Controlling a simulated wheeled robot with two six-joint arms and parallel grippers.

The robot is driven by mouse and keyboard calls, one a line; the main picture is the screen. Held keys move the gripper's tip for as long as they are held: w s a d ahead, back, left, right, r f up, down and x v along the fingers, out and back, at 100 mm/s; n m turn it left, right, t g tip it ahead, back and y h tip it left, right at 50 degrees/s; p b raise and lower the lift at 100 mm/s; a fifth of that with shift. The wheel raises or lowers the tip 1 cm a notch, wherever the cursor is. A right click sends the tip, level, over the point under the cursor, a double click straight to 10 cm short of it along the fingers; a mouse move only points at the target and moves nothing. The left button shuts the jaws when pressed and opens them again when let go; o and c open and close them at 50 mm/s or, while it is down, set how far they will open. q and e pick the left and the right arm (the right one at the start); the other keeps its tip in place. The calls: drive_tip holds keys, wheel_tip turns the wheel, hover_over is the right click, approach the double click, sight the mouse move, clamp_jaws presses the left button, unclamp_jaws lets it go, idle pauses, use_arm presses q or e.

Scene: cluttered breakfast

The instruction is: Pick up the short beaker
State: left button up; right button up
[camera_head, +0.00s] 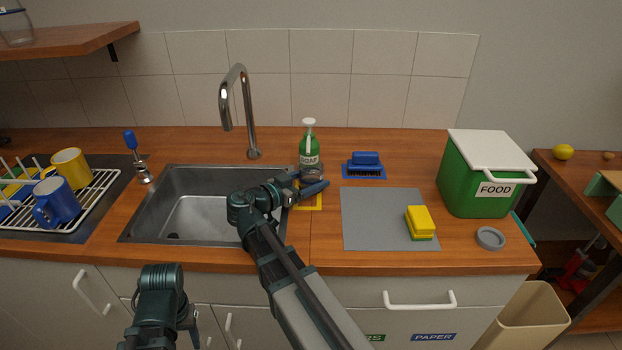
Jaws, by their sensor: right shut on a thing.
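The short beaker (312,173) looks like a small clear glass vessel, in front of the green soap bottle (309,146). My right gripper (314,187) reaches in from the left and is shut on the beaker; its fingers hide part of it. They are above or at the back of a yellow square mat (308,206) right of the sink. I cannot tell whether the beaker touches the mat. My left gripper is not in view; only part of my left arm shows at the bottom left.
A steel sink (190,216) with a tall faucet (235,98) lies left of the gripper. A blue brush (365,161), grey mat (377,214), yellow-green sponge (420,222), grey lid (490,238) and green FOOD bin (480,180) stand to the right. A mug rack (98,205) is far left.

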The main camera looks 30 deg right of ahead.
drive_tip(key=shift+c, duration=1)
drive_tip(key=shift+r+p, duration=0.85)
drive_tip(key=w+a, duration=0.9)
drive_tip(key=a, duration=0.6)
drive_tip(key=shift+w+a, duration=0.2)
drive_tip(key=shift+f, duration=0.1)
drive_tip(key=o, duration=0.8)
clamp_jaws()
